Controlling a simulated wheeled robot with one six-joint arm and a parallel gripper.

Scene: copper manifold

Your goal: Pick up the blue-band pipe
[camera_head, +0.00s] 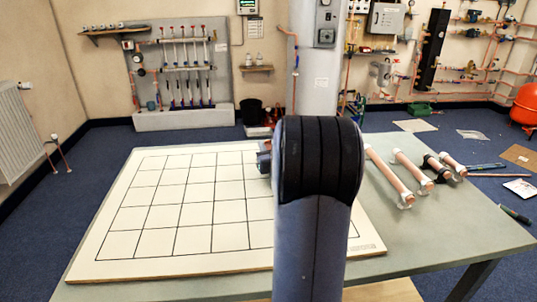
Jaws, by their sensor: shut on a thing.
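I cannot make out a pipe with a blue band. Copper pipes lie on the right of the table in white holders: a long one (386,174) beside my arm, a second (411,170) to its right, and a shorter one (453,164) farther right. No blue band shows on these. My arm stands upright in the middle of the view and hides part of the table.
A white board with a black grid (128,243) covers the left and middle of the green-grey table (440,229). A black fitting (437,168) lies among the pipes. Pens and tools lie near the right edge. The table's front right is clear.

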